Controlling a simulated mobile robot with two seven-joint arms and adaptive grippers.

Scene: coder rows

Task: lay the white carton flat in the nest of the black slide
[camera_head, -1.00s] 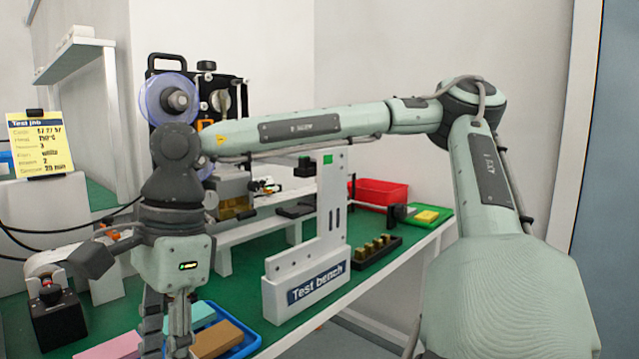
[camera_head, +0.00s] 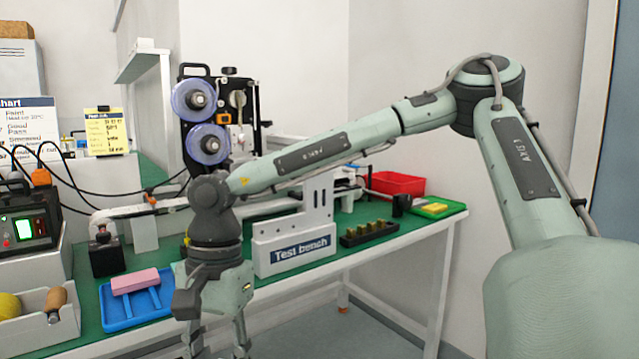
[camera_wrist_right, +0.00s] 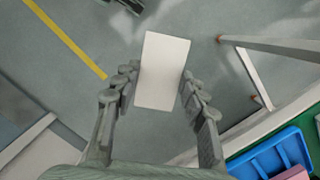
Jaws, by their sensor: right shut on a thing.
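The white carton (camera_wrist_right: 163,70) is between the fingers of my right gripper (camera_wrist_right: 160,78) in the right wrist view, with grey floor below it. The gripper is shut on it, and the carton's far end sticks out past the fingertips. In the head view my right gripper (camera_head: 217,345) points down at the bottom edge, in front of the bench; its fingertips and the carton are cut off there. I cannot make out the black slide or its nest in either view; my right arm covers part of the bench. My left gripper is not in view.
A blue tray (camera_head: 120,318) with a pink block (camera_head: 135,281) lies left of my gripper. A black holder (camera_head: 368,239), red bin (camera_head: 398,184) and green tray (camera_head: 455,208) are farther right. Floor in front is clear.

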